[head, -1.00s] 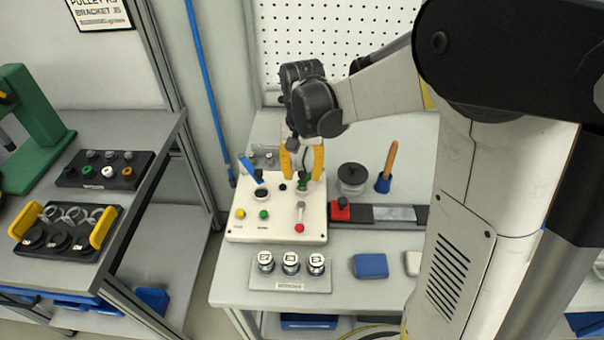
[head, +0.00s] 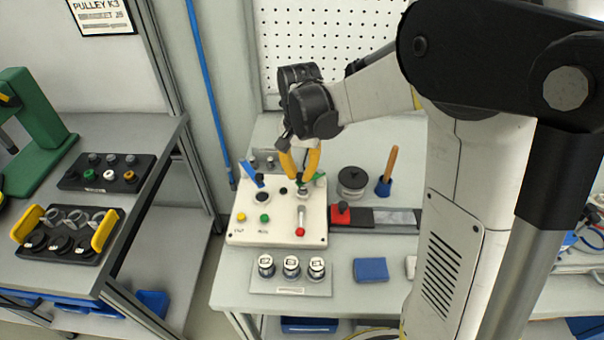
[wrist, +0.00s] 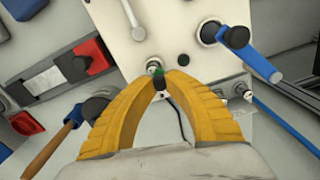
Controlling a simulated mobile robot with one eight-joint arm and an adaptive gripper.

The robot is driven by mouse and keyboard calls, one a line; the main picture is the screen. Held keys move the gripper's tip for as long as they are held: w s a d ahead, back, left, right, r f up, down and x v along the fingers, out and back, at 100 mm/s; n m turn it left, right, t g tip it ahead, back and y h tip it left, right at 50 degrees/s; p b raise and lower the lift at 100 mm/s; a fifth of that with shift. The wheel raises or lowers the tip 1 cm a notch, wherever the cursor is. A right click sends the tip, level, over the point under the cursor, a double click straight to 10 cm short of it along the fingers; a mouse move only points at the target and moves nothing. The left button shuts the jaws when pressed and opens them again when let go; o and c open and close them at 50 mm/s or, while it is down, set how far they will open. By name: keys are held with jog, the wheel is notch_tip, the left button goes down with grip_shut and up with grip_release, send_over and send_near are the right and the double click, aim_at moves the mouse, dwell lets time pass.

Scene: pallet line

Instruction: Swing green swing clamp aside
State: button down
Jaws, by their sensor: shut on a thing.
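The green swing clamp (head: 318,178) is on the white fixture box (head: 280,234), at its back right. The fingers hide most of the clamp. The blue swing clamp (head: 251,172) stands at the box's back left, apart from my gripper.
Yellow and green buttons and a red-tipped lever (head: 301,231) are on the box front. A red block (head: 340,213) on a dark rail, a black round part (head: 352,180) and a wooden-handled tool (head: 387,170) stand to the right. Several labelled cylinders (head: 291,267) sit in front.

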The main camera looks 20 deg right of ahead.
jog(key=m, duration=0.1)
jog(key=w+m, duration=0.1)
jog(key=shift+w+m+p, duration=0.3)
jog(key=shift+m, duration=0.1)
jog(key=w+m, duration=0.2)
jog(key=m, duration=0.1)
jog(key=shift+d+m+p, duration=0.15)
jog(key=shift+m+p, duration=0.15)
jog(key=shift+p, duration=0.05)
jog(key=m, duration=0.1)
jog(key=w+d+m, duration=0.1)
jog(key=m, duration=0.1)
jog(key=shift+w, duration=0.3)
jog(key=shift+w+d+m+p, duration=0.25)
jog(key=shift+w+d+m, duration=0.05)
jog(key=shift+m, duration=0.6)
jog(key=shift+w+d+m+p, duration=0.25)
jog(key=shift+w+m, duration=0.05)
jog(key=shift+m, duration=0.6)
jog(key=c, duration=1.3)
grip_release()
jog(key=shift+r, duration=0.1)
